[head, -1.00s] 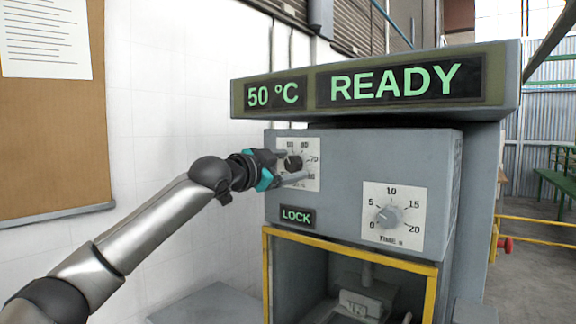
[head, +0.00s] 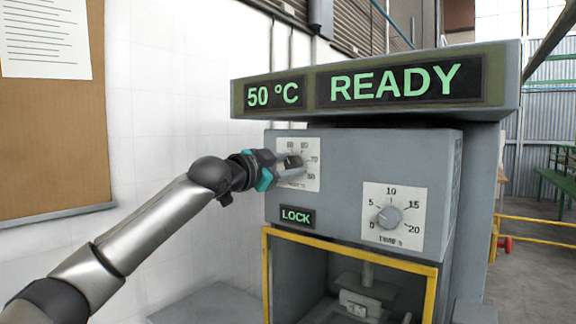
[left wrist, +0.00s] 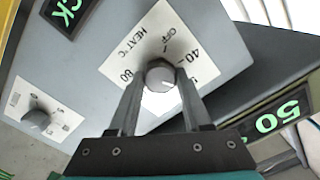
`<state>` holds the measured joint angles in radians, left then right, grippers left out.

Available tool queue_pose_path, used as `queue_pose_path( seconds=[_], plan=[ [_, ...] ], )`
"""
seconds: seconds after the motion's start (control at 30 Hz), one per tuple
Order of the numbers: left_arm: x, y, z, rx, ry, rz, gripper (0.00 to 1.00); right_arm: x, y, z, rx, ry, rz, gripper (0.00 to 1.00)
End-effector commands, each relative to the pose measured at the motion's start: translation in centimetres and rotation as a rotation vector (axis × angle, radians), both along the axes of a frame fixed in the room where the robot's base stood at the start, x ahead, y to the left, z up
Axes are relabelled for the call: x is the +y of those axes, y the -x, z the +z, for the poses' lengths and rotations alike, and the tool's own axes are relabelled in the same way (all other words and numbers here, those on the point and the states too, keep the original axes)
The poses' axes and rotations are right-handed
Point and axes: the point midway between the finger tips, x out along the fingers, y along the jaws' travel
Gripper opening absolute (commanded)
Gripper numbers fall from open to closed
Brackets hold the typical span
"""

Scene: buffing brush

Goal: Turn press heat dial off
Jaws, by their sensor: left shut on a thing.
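The heat dial (left wrist: 160,75) is a dark round knob on a white scale plate (left wrist: 150,38) marked OFF, 40 and higher. Its pale pointer line is turned well away from OFF, toward the lower right in the left wrist view. In the head view the plate (head: 311,181) sits on the upper left of the grey press front, and the knob is mostly hidden by my fingers. My left gripper (head: 293,165) is shut on the dial, one finger on each side; the left wrist view shows this grip (left wrist: 160,82) too. My right gripper is not in view.
The press display (head: 275,94) reads 50 °C and READY (head: 395,82); its panel overhangs the dial. A LOCK sign (head: 297,216) is below. The time dial (head: 388,215) is at lower right. A yellow frame (head: 350,252) borders the opening. The white wall is left.

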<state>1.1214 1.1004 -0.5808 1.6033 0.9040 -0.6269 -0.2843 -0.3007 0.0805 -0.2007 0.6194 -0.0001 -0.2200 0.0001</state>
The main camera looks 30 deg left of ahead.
Motion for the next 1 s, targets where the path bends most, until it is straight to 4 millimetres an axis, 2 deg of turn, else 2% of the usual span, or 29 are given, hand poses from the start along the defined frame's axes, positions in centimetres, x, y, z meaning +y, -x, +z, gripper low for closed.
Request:
queue_pose_path(
  seconds=[0.27, 1.0],
  plan=[
    [0.0, -0.1, -0.1, 0.017, 0.156, 0.000, 0.00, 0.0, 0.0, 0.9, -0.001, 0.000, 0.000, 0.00],
    [-0.1, -0.1, 0.0, 0.073, 0.852, 0.001, 0.00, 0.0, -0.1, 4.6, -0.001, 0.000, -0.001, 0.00]
  ],
)
